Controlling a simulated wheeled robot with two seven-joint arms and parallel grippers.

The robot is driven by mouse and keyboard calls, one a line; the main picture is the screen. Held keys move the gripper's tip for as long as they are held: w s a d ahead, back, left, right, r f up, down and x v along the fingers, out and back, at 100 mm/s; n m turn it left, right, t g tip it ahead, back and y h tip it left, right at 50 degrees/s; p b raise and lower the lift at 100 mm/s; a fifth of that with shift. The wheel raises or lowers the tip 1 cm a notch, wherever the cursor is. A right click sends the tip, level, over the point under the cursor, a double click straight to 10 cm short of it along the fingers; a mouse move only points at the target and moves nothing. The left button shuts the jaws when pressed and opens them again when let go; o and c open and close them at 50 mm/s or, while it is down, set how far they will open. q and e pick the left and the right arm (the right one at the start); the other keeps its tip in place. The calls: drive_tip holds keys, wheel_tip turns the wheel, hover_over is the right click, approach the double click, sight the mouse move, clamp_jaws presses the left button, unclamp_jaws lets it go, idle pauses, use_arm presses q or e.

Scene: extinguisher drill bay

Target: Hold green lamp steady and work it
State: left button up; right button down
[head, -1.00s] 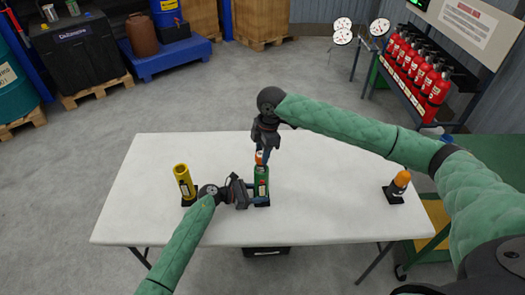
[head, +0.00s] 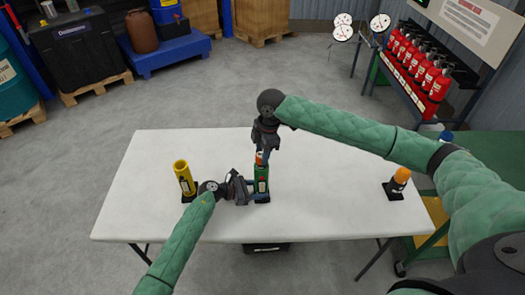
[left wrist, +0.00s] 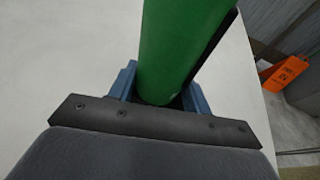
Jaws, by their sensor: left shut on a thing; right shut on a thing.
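The green lamp (head: 261,182) stands upright on the white table in the head view, with an orange-and-white top (head: 259,157). My left gripper (head: 258,198) is shut on its lower body from the left. In the left wrist view the green body (left wrist: 180,50) sits between the blue fingers (left wrist: 160,92). My right gripper (head: 263,153) reaches down from above and is shut on the lamp's top, which its fingers partly hide. The lamp's base is mostly hidden by the left gripper.
A yellow cylinder (head: 184,176) in a dark holder stands left of my left gripper. An orange-topped item (head: 399,180) on a dark base stands at the table's right. The white table (head: 320,205) is clear between the lamp and that item.

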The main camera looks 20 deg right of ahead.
drive_tip(key=shift+f, duration=0.95)
idle(0.5)
drive_tip(key=c, duration=0.8)
unclamp_jaws()
drive_tip(key=shift+c, duration=0.2)
wheel_tip(320, 180, up, 12)
drive_tip(key=d, duration=0.2)
drive_tip(key=shift+f, duration=0.15)
drive_tip(key=shift+w, duration=0.1)
use_arm(q)
drive_tip(key=o, duration=0.8)
use_arm(e)
drive_tip(key=shift+a, duration=0.1)
